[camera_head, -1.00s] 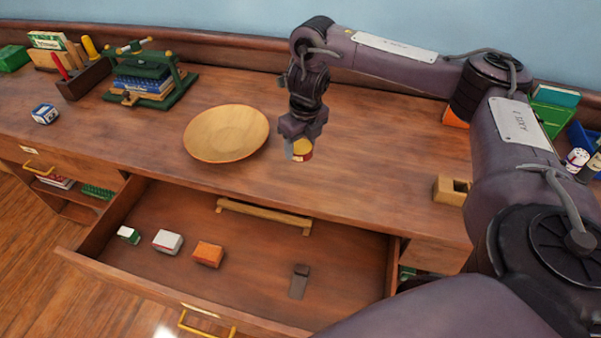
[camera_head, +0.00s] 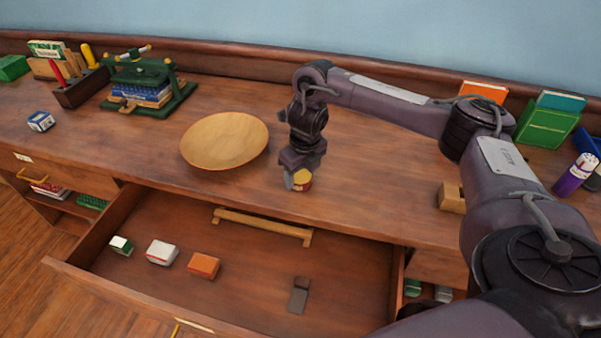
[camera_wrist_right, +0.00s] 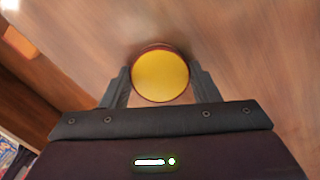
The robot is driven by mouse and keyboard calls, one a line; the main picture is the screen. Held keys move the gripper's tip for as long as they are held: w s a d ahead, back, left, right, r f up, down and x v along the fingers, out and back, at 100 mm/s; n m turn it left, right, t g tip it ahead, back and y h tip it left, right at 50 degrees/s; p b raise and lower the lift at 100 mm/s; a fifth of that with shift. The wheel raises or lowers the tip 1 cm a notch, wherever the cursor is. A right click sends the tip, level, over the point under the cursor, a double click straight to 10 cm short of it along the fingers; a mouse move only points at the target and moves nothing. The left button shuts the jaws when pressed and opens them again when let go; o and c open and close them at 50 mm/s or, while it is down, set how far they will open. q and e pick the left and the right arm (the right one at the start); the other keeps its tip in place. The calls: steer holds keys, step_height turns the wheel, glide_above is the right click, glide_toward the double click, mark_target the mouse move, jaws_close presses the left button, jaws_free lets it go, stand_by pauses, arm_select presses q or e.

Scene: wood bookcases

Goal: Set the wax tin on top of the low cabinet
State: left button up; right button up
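The wax tin is a small round tin with a yellow lid and red side (camera_head: 302,180); it also shows in the right wrist view (camera_wrist_right: 160,76). My right gripper (camera_head: 299,177) points down with a finger on either side of the tin, shut on it. The tin is over the wooden top of the low cabinet (camera_head: 370,170), just right of the wooden plate and behind the open drawer. It is very low; I cannot tell whether its base touches the top. My left gripper is out of view.
A wooden plate (camera_head: 225,140) is left of the tin. The open drawer (camera_head: 240,285) holds small boxes and a dark object. A green press (camera_head: 150,85) stands at the back left, a small wooden block (camera_head: 451,197) to the right. The top around the tin is clear.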

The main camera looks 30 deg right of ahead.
mark_target(304, 179)
steer(key=o, duration=0.4)
steer(key=shift+o, duration=0.2)
step_height(304, 179, up, 12)
steer(key=s+p, duration=0.1)
steer(key=p, duration=0.5)
steer(key=shift+s, duration=0.25)
